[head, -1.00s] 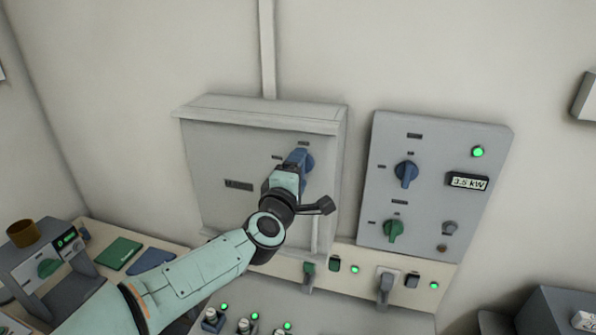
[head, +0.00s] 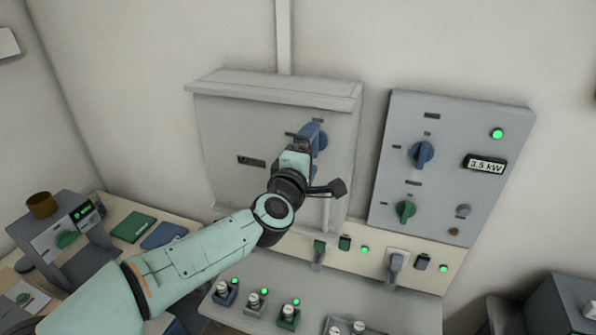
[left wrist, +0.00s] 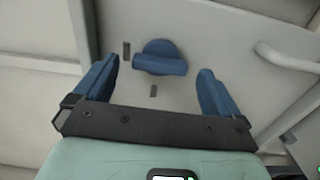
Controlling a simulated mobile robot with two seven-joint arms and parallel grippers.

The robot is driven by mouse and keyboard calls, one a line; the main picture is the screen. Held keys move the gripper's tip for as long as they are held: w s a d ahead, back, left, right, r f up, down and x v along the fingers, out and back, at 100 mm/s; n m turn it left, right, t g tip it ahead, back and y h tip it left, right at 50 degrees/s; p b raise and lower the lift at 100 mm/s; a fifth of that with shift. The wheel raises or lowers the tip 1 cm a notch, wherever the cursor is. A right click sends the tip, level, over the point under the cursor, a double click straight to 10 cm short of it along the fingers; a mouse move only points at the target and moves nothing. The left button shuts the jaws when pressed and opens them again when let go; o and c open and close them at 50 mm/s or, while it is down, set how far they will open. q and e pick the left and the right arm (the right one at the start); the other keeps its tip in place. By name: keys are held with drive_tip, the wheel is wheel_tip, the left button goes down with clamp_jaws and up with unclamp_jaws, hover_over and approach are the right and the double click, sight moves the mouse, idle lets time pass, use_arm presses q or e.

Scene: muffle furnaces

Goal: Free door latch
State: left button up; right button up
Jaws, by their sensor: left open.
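A grey cabinet (head: 225,130) with a sloped top is fixed to the wall. Its door carries a blue round latch knob (left wrist: 160,57), whose grip bar lies roughly crosswise in the left wrist view. In the head view the knob (head: 322,139) is mostly hidden behind my left gripper (head: 309,137). In the left wrist view my left gripper (left wrist: 158,84) is open, with one blue finger to each side of the knob and clear gaps between; nothing is held. Contact is not visible. My right gripper is not in view.
A grey panel (head: 455,125) with a blue knob (head: 421,154), green knob (head: 404,212) and 3.5 kW display (head: 485,163) is right of the cabinet. A bent pale handle (left wrist: 285,65) shows in the left wrist view. Plugs, switches and green lamps line the bench below.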

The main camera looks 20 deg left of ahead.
use_arm(q)
drive_tip(key=s+b, duration=0.1)
drive_tip(key=s, duration=1.1)
drive_tip(key=shift+a, duration=0.2)
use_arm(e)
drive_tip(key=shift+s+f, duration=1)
use_arm(q)
drive_tip(key=shift+w+f, duration=0.1)
